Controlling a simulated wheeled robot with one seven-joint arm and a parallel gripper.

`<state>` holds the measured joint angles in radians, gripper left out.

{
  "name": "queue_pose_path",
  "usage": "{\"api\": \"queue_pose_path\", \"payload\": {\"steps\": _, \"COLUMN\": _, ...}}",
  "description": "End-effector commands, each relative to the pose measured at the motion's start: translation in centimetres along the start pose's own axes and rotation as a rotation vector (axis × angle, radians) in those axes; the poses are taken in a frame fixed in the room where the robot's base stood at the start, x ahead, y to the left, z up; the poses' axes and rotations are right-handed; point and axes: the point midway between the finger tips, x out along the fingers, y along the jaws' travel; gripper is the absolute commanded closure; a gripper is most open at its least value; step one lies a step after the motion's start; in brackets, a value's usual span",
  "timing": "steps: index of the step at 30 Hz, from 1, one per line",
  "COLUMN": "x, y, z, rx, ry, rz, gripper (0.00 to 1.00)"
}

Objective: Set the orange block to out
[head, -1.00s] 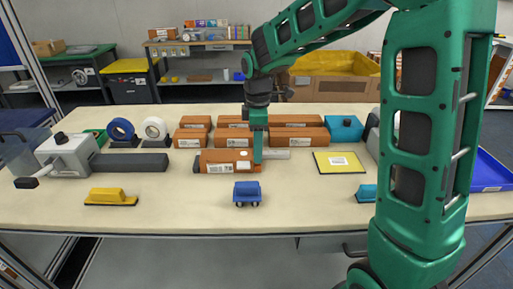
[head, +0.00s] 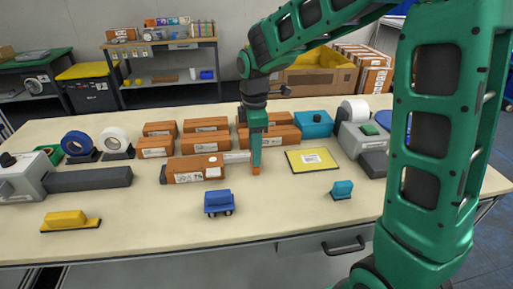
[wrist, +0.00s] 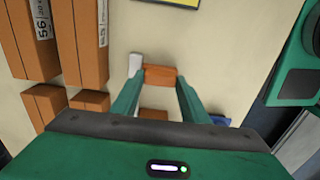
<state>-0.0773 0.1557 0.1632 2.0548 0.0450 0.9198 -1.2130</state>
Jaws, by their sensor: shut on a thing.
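My gripper (head: 256,168) points down over the table, just right of a labelled orange-brown box (head: 195,168). In the wrist view my gripper (wrist: 160,88) is shut on a small orange block (wrist: 160,74), with one finger on each side. The block (head: 255,170) shows in the head view only as a bit of orange at the fingertips. A pale grey bar (head: 236,156) runs right from behind the labelled box and passes behind my gripper. Its end (wrist: 135,63) shows beside the block in the wrist view. I cannot tell whether the block touches the bar.
Several orange-brown boxes (head: 205,144) stand behind my gripper. A yellow pad (head: 313,160) with a label lies to the right, and a teal block (head: 342,189) is nearer. A blue cart (head: 218,202) stands in front. The table's front strip (head: 290,205) is mostly clear.

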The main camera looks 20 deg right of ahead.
Motion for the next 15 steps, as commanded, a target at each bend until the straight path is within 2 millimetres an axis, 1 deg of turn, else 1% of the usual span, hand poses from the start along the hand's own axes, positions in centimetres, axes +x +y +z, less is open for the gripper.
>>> {"api": "queue_pose_path", "payload": {"steps": 8, "x": -0.14, "y": 0.26, "z": 0.41, "rx": 0.007, "ry": -0.002, "rz": 0.005, "gripper": 1.00}}
{"api": "queue_pose_path", "payload": {"steps": 9, "x": -0.15, "y": 0.27, "z": 0.43, "rx": 0.007, "ry": -0.003, "rz": 0.005, "gripper": 0.52}}
{"api": "queue_pose_path", "payload": {"steps": 10, "x": -0.15, "y": 0.25, "z": 0.34, "rx": 0.006, "ry": -0.003, "rz": 0.005, "gripper": 0.45}}
{"api": "queue_pose_path", "payload": {"steps": 11, "x": -0.14, "y": 0.22, "z": 0.28, "rx": 0.005, "ry": -0.002, "rz": 0.004, "gripper": 0.41}}
{"api": "queue_pose_path", "payload": {"steps": 15, "x": -0.08, "y": 0.13, "z": 0.17, "rx": 0.003, "ry": -0.002, "rz": 0.002, "gripper": 0.41}}
